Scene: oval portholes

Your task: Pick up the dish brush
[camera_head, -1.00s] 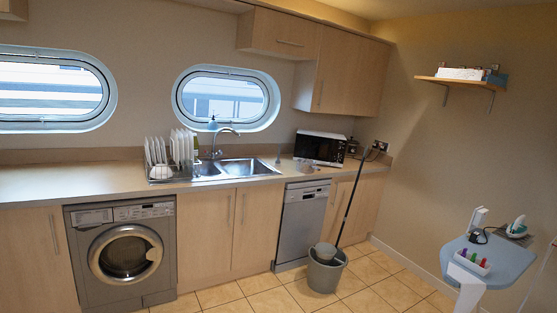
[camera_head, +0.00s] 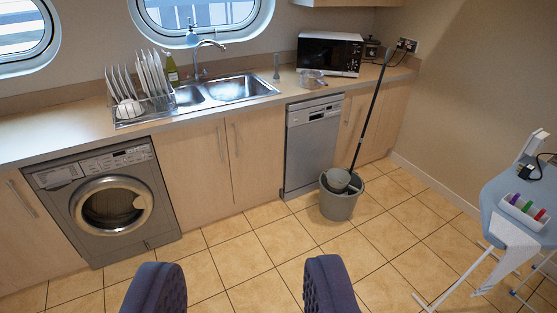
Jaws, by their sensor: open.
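I cannot clearly make out a dish brush. A small, thin grey upright thing (camera_head: 277,67) stands on the counter just right of the sink (camera_head: 240,87), but it is too small to tell what it is. My gripper (camera_head: 243,288) shows at the bottom edge, its two dark padded fingers wide apart. It is open and empty, in front of the counter and well short of it.
A dish rack (camera_head: 148,112) with plates stands left of the sink; a pot (camera_head: 311,79) and microwave (camera_head: 329,54) are to the right. A grey bucket (camera_head: 341,204) with a long-handled mop is on the floor. An ironing board (camera_head: 500,195) stands at right.

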